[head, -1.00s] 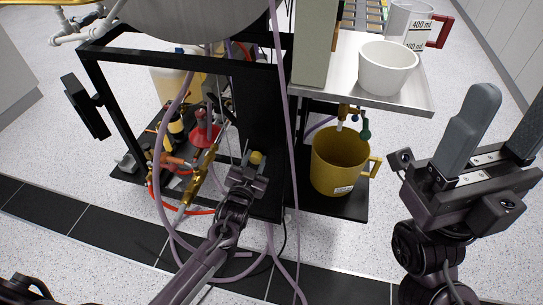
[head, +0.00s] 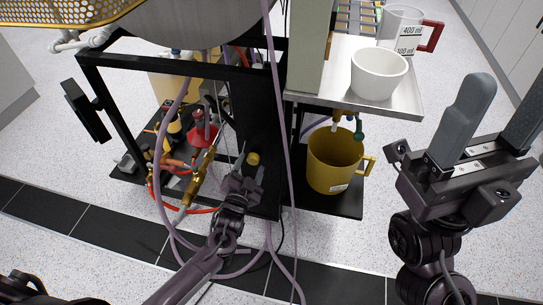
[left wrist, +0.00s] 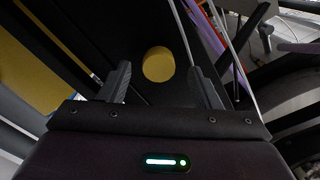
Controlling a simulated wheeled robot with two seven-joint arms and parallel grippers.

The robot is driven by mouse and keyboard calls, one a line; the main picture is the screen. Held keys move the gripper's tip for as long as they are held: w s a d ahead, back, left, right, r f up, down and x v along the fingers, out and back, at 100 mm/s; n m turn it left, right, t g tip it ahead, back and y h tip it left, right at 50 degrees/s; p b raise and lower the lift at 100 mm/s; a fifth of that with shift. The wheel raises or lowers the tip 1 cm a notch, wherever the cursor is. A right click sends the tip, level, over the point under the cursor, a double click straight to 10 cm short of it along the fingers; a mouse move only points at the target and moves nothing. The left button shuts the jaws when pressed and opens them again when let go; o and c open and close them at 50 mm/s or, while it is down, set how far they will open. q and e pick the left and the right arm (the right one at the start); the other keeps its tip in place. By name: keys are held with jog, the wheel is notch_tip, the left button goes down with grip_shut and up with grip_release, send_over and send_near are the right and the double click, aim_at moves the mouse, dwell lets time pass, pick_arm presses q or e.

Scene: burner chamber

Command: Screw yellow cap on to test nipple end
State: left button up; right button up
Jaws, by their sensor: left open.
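The yellow cap (head: 253,158) is small and round. It shows by the dark panel of the black-framed rig in the head view, and in the left wrist view (left wrist: 158,64). My left gripper (head: 251,165) is open, and the cap shows between its fingertips in the left wrist view without visible contact. A brass fitting (head: 202,172) with hoses stands to the left of the gripper; I cannot tell whether its end is the test nipple. My right gripper (head: 500,112) is open and empty at the right, with its fingers apart.
Purple hoses (head: 160,175) hang around my left arm. A yellow mug (head: 335,160) stands on the rig's lower shelf. A white bowl (head: 379,75) and a measuring jug (head: 408,30) stand on the metal shelf. The floor in front is clear.

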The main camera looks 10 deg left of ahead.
pick_arm(q)
jog(key=n, duration=1.2)
jog(key=shift+f+p, duration=0.1)
jog(key=shift+p, duration=0.2)
